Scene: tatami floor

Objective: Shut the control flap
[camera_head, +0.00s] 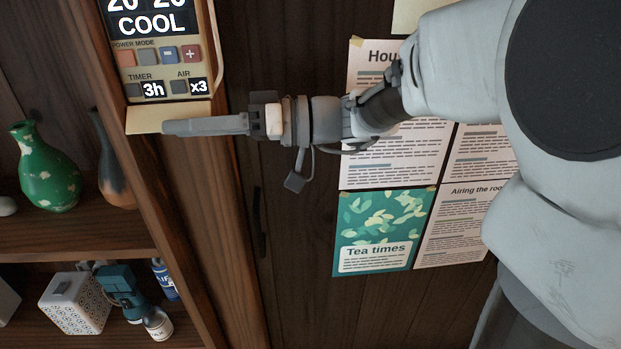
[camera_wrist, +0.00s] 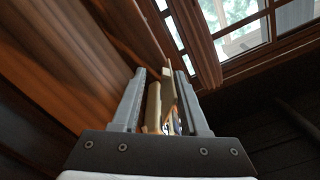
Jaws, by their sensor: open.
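The control panel (camera_head: 160,60) is a beige unit with a dark COOL display and a row of small buttons, on the wooden post at upper left in the head view. Its cream flap (camera_head: 143,118) juts out from the panel's lower edge, hanging open. My gripper (camera_head: 168,127) reaches in from the right, with its fingers in front of the flap's lower part and hiding some of it. In the wrist view my gripper (camera_wrist: 160,75) is open, and beige parts of the panel and flap (camera_wrist: 153,105) show between the fingers. I cannot tell whether a finger touches the flap.
Wooden shelves on the left hold a green vase (camera_head: 48,168), a dark vase (camera_head: 115,160), a patterned box (camera_head: 76,302) and a teal object (camera_head: 120,285). Posters (camera_head: 385,232) hang on the dark wall behind my arm. A window (camera_wrist: 235,30) shows in the wrist view.

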